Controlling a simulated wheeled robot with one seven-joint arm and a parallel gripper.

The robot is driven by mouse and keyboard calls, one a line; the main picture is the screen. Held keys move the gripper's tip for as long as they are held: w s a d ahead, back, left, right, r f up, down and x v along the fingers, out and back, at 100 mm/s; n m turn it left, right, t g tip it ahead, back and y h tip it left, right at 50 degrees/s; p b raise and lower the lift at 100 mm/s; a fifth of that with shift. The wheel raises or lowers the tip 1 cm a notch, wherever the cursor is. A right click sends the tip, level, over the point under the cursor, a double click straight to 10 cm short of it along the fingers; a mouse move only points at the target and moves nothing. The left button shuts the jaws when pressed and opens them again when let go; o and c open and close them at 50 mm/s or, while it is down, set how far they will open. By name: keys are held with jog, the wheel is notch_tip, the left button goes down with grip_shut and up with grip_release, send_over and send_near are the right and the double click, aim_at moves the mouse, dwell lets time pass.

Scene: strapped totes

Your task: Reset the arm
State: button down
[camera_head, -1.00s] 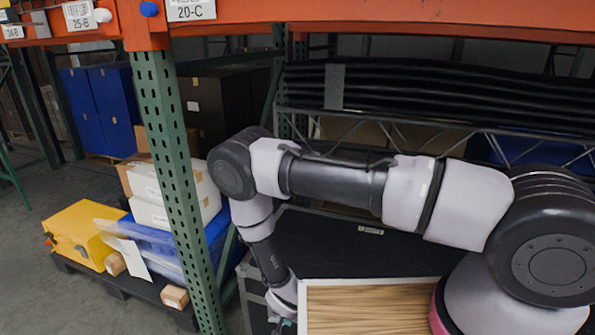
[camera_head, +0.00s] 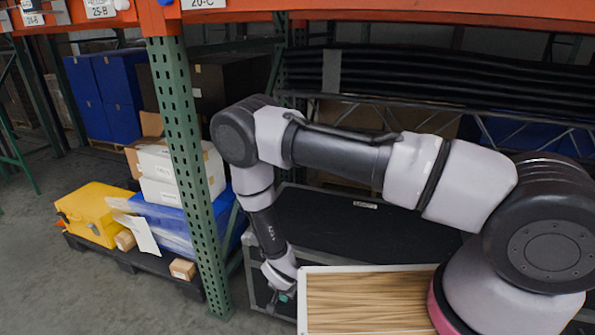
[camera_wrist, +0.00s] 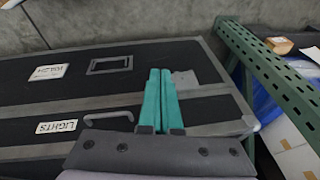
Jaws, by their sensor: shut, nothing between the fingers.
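My arm reaches across the head view, and its forearm hangs down at the left of a wood-topped surface with a pale rim (camera_head: 370,269). My gripper (camera_head: 284,297) shows only in part at the lower end of the forearm. In the wrist view my gripper (camera_wrist: 161,75) has two teal fingers side by side, shut with nothing between them.
A green rack post (camera_head: 188,170) stands just left of my arm, under an orange beam (camera_head: 400,12). Left of it, a yellow case (camera_head: 92,212), white boxes (camera_head: 165,175) and a blue wrapped load sit on a dark pallet. Grey floor (camera_head: 60,290) at the lower left is clear.

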jog(key=w+a+r, duration=0.1)
jog(key=w+r, duration=0.3)
jog(key=r, duration=0.3)
jog(key=w+a+r, duration=0.1)
jog(key=w+r, duration=0.3)
jog(key=r, duration=0.3)
jog(key=w+d+r+y, duration=0.1)
jog(key=w+d+r, duration=0.15)
jog(key=r, duration=0.85)
jog(key=w+d+r+y, duration=0.15)
jog(key=d+r, duration=0.25)
jog(key=r, duration=0.7)
jog(key=w+d+r, duration=0.3)
jog(key=d+r, duration=0.1)
jog(key=r, duration=0.7)
jog(key=s+d+r+t, duration=0.1)
jog(key=s+d+r, duration=0.4)
jog(key=r, duration=0.4)
jog(key=s+d+r+t, duration=0.1)
jog(key=s+d+r, duration=0.2)
jog(key=d+r, duration=0.45)
jog(key=s+d+r, duration=0.4)
jog(key=s, duration=0.3)
jog(key=s+d+r+n+t, duration=0.1)
jog(key=s+d+r, duration=0.3)
jog(key=s, duration=0.4)
jog(key=shift+h, duration=0.35)
jog(key=shift+d+r, duration=0.1)
